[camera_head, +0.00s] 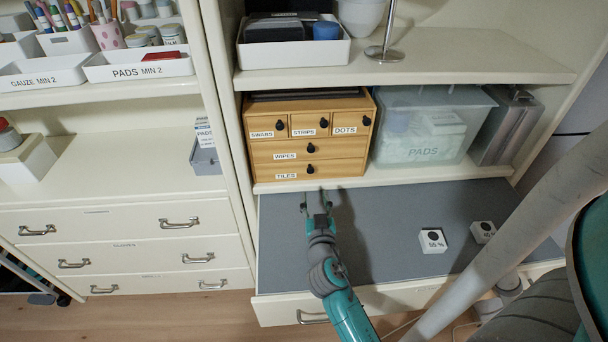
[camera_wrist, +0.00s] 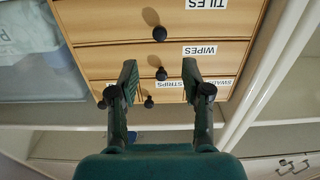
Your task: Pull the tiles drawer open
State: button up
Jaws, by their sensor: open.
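The small wooden chest (camera_head: 340,105) stands on the shelf. Its bottom drawer is the tiles drawer (camera_head: 342,168), labelled TILES, with a dark round knob (camera_head: 310,169); its front looks flush with the chest. In the wrist view, which is upside down, the tiles drawer knob (camera_wrist: 159,33) shows at the top and the wipes drawer knob (camera_wrist: 161,73) appears between my fingers. My gripper (camera_head: 317,202) is open and empty, in front of and slightly below the tiles knob in the head view. It also shows in the wrist view (camera_wrist: 160,70), apart from the knobs.
A clear PADS bin (camera_head: 430,125) stands right of the chest. A cabinet upright (camera_head: 228,120) stands close on the left.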

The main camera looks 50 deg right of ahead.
aim_at(311, 171)
jog(key=x, duration=1)
jog(key=shift+w+d, duration=0.25)
jog(key=shift+d, duration=0.05)
grip_shut()
